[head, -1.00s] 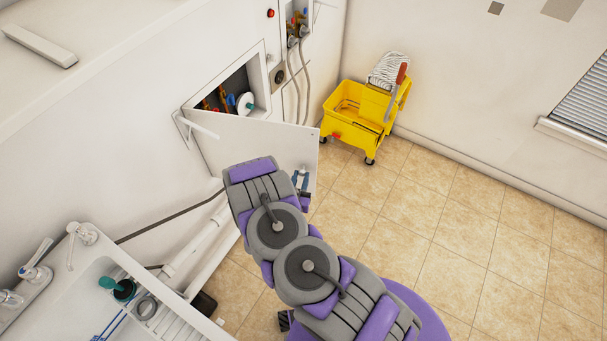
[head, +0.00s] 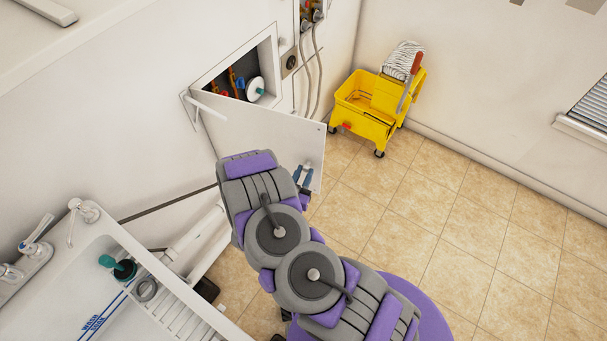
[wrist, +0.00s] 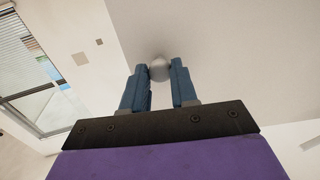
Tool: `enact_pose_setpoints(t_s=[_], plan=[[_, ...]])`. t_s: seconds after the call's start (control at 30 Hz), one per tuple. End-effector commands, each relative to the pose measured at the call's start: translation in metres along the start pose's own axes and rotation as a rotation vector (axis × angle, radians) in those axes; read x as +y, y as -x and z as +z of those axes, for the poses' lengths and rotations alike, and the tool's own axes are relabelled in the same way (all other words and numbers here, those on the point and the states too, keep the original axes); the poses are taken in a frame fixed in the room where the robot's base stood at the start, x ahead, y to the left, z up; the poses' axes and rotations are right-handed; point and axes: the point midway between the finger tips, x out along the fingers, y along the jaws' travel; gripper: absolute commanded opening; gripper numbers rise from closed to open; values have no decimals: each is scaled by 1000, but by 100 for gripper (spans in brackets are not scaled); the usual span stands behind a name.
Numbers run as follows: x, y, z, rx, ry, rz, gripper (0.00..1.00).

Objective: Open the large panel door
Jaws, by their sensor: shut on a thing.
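The large panel door (head: 268,136) is white and stands swung out from the wall, partly open, in the head view. The wall recess (head: 240,75) behind it shows, with coloured valves and a white round part inside. In the wrist view the door's pale face (wrist: 215,50) fills the upper right. My gripper (wrist: 160,72) has its two blue fingers on either side of a round grey knob (wrist: 159,66) on the door, shut on it. In the head view my gripper (head: 304,174) is at the door's lower right part, and my arm hides the door's lower edge.
A yellow mop bucket (head: 365,108) with a mop stands on the tiled floor beyond the door. A sink (head: 150,300) is at lower left, with pipes beside it. The tiled floor (head: 440,210) to the right is clear.

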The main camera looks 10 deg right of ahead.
Motion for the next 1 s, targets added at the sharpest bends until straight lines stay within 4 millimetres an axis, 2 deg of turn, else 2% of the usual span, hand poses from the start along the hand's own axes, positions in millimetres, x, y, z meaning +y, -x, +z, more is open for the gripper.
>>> enact_pose_setpoints(t_s=[0.03, 0.3, 0.67, 1.0], plan=[[-2, 0, -1, 3, -4, -6, 31], [-1, 0, 0, 1, -2, -3, 54], [0, 5, 0, 0, -3, -3, 54], [-2, 46, 0, -2, -1, -5, 54]])
